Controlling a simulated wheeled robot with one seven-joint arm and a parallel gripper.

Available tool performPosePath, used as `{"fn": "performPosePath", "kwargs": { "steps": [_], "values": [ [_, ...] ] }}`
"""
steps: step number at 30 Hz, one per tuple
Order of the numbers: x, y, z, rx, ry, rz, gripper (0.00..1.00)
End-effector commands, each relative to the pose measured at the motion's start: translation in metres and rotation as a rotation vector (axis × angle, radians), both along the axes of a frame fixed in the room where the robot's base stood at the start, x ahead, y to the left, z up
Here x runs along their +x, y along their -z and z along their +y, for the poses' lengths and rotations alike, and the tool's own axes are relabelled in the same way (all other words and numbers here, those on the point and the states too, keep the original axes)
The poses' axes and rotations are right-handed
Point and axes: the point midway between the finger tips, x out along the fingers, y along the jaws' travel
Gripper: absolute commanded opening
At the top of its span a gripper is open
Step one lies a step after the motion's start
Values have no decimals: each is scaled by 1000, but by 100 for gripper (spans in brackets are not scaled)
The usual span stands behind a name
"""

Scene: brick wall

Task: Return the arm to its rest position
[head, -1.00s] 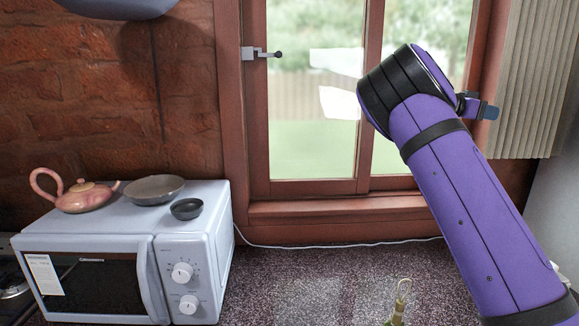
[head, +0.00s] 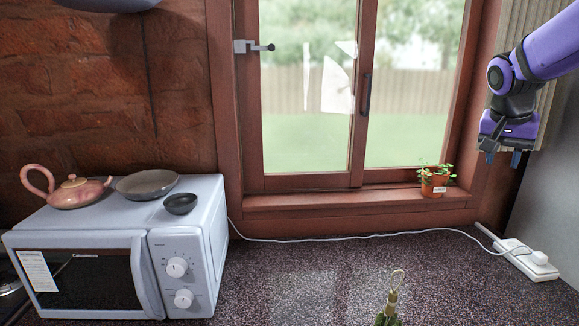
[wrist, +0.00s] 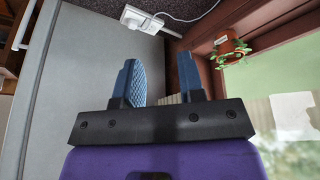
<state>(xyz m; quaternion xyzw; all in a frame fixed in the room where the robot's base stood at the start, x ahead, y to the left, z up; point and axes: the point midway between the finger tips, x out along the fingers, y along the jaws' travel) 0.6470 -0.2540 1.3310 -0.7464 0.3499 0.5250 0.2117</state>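My gripper (head: 503,158) hangs at the upper right of the head view, in front of the curtain and the grey panel at the right. Its two blue fingers point down. In the wrist view my gripper (wrist: 160,80) shows its fingers spread apart with nothing between them. My purple arm comes in from the right edge of the head view.
A white microwave (head: 190,245) at the left carries a pink teapot (head: 75,192), a grey pan (head: 148,184) and a dark bowl (head: 180,203). A potted plant (head: 434,184) stands on the windowsill. A power strip (head: 528,260) lies on the counter (head: 270,285), whose middle is mostly clear.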

Motion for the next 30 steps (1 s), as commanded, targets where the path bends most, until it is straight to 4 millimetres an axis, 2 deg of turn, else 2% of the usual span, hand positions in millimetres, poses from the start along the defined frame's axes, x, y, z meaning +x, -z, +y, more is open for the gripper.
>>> {"fn": "performPosePath", "kwargs": {
  "steps": [1,9,18,24,30],
  "values": [
    [-15,-3,13,26,-50,-11,36],
    [-88,-12,84,98,-353,-54,36],
    [-173,-3,153,69,-674,-101,36],
    [-208,10,179,26,-805,-110,36],
    [-218,15,186,10,-844,-110,36]
  ]
}}
